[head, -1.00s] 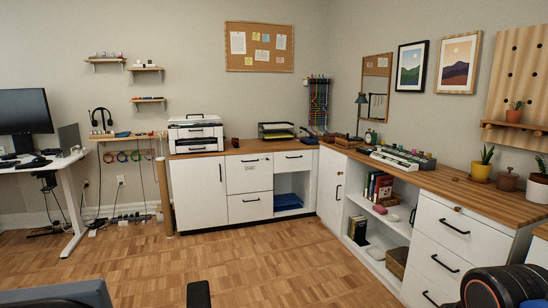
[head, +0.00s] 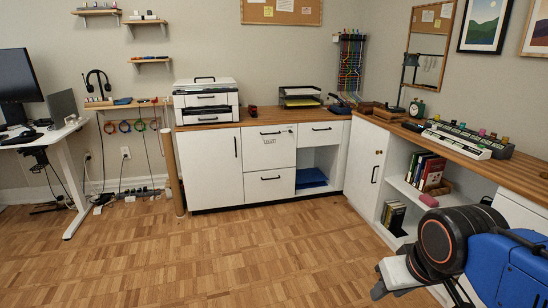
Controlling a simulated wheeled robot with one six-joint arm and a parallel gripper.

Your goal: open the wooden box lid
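A small brown wooden box (head: 389,113) sits on the wooden counter at the back right corner, left of a dark green clock. It is small and far off; its lid looks down, but the detail is too fine to be sure. My arm enters at the lower right, with a blue link and a round black joint. A pale grey part with dark ends, which looks like my gripper (head: 385,279), hangs low in front of the right cabinets, far from the box. Its fingers are not clear.
The clock (head: 417,108) and a long keyboard-like device (head: 460,140) stand right of the box. A black paper tray (head: 300,97) and a printer (head: 206,101) are on the back counter. The parquet floor (head: 240,255) ahead is clear.

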